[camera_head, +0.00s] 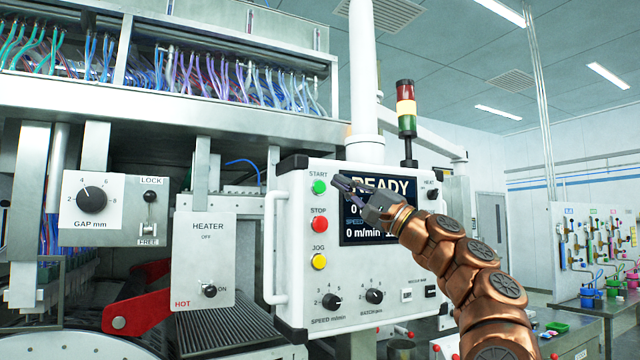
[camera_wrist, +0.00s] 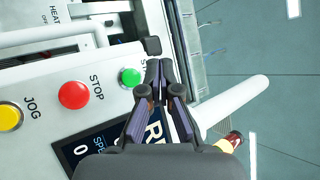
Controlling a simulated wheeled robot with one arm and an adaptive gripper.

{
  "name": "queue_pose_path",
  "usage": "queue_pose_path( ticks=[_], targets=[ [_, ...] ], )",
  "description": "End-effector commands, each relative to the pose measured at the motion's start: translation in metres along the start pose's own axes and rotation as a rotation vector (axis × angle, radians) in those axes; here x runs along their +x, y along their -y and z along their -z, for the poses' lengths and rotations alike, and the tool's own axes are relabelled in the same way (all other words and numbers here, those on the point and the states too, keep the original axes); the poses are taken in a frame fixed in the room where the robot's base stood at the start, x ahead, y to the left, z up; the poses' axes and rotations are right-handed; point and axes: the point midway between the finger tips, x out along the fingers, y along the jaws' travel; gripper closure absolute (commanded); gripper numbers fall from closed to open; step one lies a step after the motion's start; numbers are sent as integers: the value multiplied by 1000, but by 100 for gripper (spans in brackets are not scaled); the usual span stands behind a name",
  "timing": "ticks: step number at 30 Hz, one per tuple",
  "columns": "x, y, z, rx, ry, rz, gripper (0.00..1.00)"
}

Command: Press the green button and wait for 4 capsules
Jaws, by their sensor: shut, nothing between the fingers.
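The green button (camera_head: 319,187) is labelled START and sits at the top left of the white control panel (camera_head: 290,240). It also shows in the wrist view (camera_wrist: 130,77), just left of my fingertips. My gripper (camera_head: 338,182) is shut and empty, its tips a little right of the green button in the head view. I cannot tell whether the tips touch the panel; they look apart from the button. The panel's screen (camera_head: 350,236) reads READY, partly hidden behind my gripper. No capsules are in view.
Below the green button are the red STOP button (camera_head: 319,224) and the yellow JOG button (camera_head: 318,261). A white handle (camera_head: 269,245) runs along the panel's left edge. A signal tower (camera_head: 406,110) stands above. A heater box (camera_head: 203,258) with a switch is at left.

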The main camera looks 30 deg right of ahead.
Motion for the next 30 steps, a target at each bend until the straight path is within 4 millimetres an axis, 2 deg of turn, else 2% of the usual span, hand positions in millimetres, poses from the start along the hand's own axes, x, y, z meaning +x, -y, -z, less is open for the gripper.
queue_pose_path(
  ticks=[1, 13, 30],
  targets=[
    [7, -3, 3, 0, -1, -5, 100],
    [36, -20, 24, 1, -1, -1, 100],
    [42, -31, 32, -1, -2, 0, 100]
  ],
)
